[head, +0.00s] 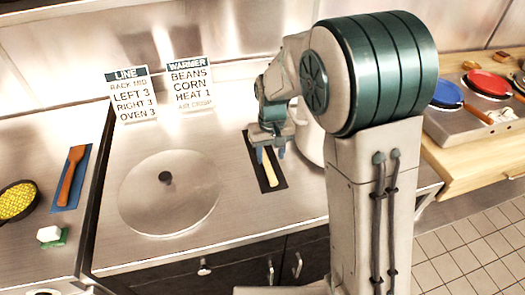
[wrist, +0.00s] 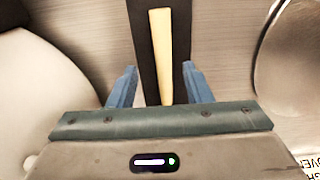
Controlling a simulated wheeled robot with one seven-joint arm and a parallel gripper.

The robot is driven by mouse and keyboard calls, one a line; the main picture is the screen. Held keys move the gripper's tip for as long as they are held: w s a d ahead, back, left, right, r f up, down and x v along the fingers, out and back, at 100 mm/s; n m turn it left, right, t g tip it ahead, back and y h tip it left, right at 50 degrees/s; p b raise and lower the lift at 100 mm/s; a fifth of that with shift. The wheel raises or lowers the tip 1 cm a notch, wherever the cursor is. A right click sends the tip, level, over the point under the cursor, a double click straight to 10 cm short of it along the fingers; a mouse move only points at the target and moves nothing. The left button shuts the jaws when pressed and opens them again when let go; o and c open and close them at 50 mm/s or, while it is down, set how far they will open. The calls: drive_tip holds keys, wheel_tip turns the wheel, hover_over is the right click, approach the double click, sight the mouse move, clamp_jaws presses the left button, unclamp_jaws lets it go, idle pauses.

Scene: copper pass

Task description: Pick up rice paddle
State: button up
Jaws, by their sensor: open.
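A pale yellow wooden utensil, which looks like the rice paddle (head: 270,168), lies on a narrow black mat (head: 273,187) on the steel counter. In the wrist view, its pale handle (wrist: 160,50) runs down between the fingers along the black mat (wrist: 141,40). My gripper (head: 268,153) is open above it, with one blue finger on each side of the handle. The fingers look apart from the handle; whether they reach counter height I cannot tell. The paddle's far end is hidden behind my gripper in the head view.
A round steel lid (head: 168,195) lies left of the mat. A pale pot (head: 309,140) stands close on the right, partly behind my arm. A brown spatula (head: 71,178) lies on a blue mat at left, near a pan of yellow food (head: 17,201). Two signs (head: 188,85) stand behind.

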sight(269, 167)
drive_tip(key=f, duration=0.2)
drive_tip(key=f+p, duration=0.1)
drive_tip(key=f, duration=0.2)
drive_tip(key=shift+s+a, duration=0.15)
drive_tip(key=shift+s, duration=0.05)
drive_tip(key=shift+r, duration=0.1)
clamp_jaws()
drive_tip(key=shift+r, duration=0.1)
